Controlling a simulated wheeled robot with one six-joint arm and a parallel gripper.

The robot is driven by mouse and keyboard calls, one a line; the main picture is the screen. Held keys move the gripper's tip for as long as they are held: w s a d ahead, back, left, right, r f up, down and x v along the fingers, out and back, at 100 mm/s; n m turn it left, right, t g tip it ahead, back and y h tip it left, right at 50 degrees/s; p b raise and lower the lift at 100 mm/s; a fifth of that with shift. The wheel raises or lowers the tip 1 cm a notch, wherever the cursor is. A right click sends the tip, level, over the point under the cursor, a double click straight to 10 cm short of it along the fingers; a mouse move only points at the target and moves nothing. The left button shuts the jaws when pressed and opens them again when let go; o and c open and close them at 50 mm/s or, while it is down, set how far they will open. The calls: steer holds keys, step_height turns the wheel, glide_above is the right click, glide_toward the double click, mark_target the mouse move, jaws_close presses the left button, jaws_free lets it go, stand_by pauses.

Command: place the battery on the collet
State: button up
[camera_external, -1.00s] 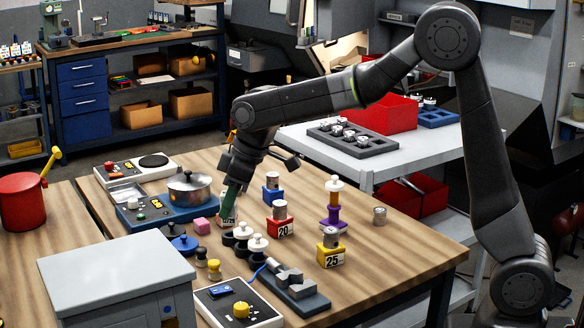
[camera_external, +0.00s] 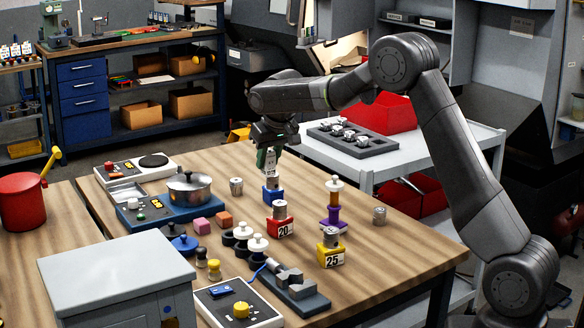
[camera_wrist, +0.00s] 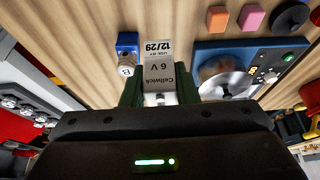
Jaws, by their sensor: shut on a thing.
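The battery (camera_external: 271,161) is a pale box with a printed label. In the wrist view the battery (camera_wrist: 160,62) reads "Cellwick 6 V" and "12/29". My gripper (camera_external: 268,153) is shut on it, with a green finger on either side, and holds it upright. In the external view it overlaps the top of a blue block (camera_external: 273,194) bearing a grey metal collet (camera_external: 272,182); whether they touch I cannot tell. The blue block also shows beside the battery in the wrist view (camera_wrist: 127,44). Other metal collets sit on the red "20" block (camera_external: 280,226) and yellow "25" block (camera_external: 331,259).
A pot (camera_external: 189,190) is on a blue stove at left. Pink (camera_external: 202,226) and orange (camera_external: 224,219) blocks lie left of centre.

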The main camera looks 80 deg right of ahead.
step_height(320, 180, down, 13)
steer(key=shift+a+p, duration=0.1)
steer(key=shift+p, duration=0.7)
steer(key=o, duration=1)
steer(key=shift+o, duration=0.2)
steer(key=shift+r, duration=0.1)
steer(key=shift+r, duration=0.2)
steer(key=shift+o, duration=0.4)
steer(key=b+v, duration=0.1)
steer(key=v, duration=1)
steer(key=shift+a+r+b, duration=0.15)
steer(key=shift+r+b, duration=0.15)
steer(key=shift+b, duration=0.1)
